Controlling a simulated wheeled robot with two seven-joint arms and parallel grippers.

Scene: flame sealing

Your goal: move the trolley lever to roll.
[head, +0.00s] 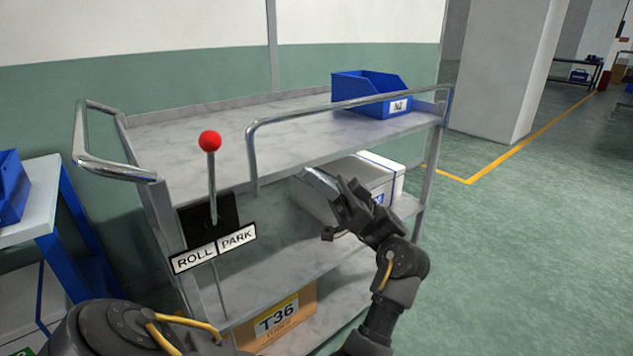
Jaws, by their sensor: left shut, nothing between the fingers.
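The trolley lever (212,185) is a thin metal rod with a red ball knob (210,141) at the near left corner of the grey trolley (185,215). It rises from a black panel, nearly upright, its top tipped slightly left. Below it a white plate reads ROLL (195,257) on the left and PARK (237,238) on the right. The rod's foot is above the plate near the join between the two words. My left gripper (322,183) is shut and empty, well right of the lever, in front of the middle shelf. My right gripper is out of view.
A blue bin (368,88) stands on the top shelf. A white box (391,171) is on the middle shelf behind my gripper. A cardboard box marked T36 (276,320) sits on the bottom shelf. Metal rails (118,172) stick out nearby. A blue-legged table is at left.

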